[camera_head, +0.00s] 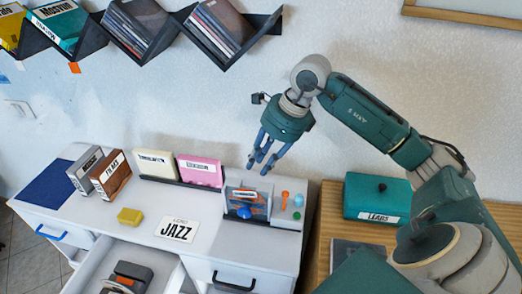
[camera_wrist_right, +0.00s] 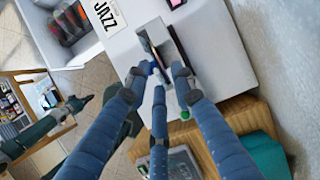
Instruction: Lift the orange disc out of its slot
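No whole orange disc shows clearly. A flat sleeve with an orange band (camera_head: 244,194) stands upright in a small grey holder (camera_head: 234,215) on the white desk, below my right gripper. In the open drawer at the front, dark cases stand in a row, one with an orange patch (camera_head: 125,281). My right gripper (camera_head: 262,160) is above and behind the holder, fingers pointing down. It also shows in the right wrist view (camera_wrist_right: 156,72), its blue fingers spread, open and empty, with the holder beyond the tips.
Pink (camera_head: 200,171) and cream (camera_head: 155,163) sleeves stand behind. A yellow block (camera_head: 129,216) and JAZZ card (camera_head: 178,229) lie left. A teal box (camera_head: 377,198) stands on the wooden cabinet.

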